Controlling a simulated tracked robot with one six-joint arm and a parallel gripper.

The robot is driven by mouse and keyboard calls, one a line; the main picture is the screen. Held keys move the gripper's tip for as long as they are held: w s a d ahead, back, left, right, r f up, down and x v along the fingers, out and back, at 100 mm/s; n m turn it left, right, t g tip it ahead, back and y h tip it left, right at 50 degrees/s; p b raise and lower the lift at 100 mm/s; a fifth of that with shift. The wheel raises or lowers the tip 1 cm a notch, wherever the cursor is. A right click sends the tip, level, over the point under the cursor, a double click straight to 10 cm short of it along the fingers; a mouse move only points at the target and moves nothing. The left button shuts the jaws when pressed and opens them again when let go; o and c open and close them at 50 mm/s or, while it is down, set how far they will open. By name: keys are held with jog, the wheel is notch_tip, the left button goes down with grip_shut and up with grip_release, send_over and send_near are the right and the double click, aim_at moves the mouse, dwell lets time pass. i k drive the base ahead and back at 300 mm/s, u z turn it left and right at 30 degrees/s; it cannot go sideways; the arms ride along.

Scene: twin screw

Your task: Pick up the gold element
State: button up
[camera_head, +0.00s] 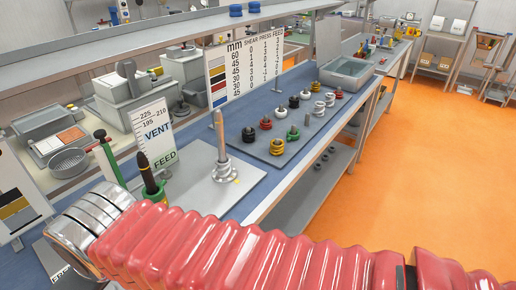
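The gold element (277,146) is a short yellow-gold ring-shaped piece standing at the near side of a grey board on the blue bench, in the middle of the picture. Black, red, green and white elements stand around it. My red ribbed arm crosses the bottom of the picture and ends in a silver segmented joint at the lower left. This joint is well to the left of the gold element and apart from it. The fingers of my gripper do not show, so what they hold cannot be seen.
A grey shaft (219,138) with pale rings stands on a plate left of the element board. A dark pointed shaft (148,176) with a green base is further left. A chart sign (245,66) stands behind. A grey tray (346,74) is beyond; orange floor lies right.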

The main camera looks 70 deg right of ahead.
aim_at(275, 150)
jog(key=u, duration=1.55)
jog(key=k, duration=2.15)
jog(key=z, duration=1.05)
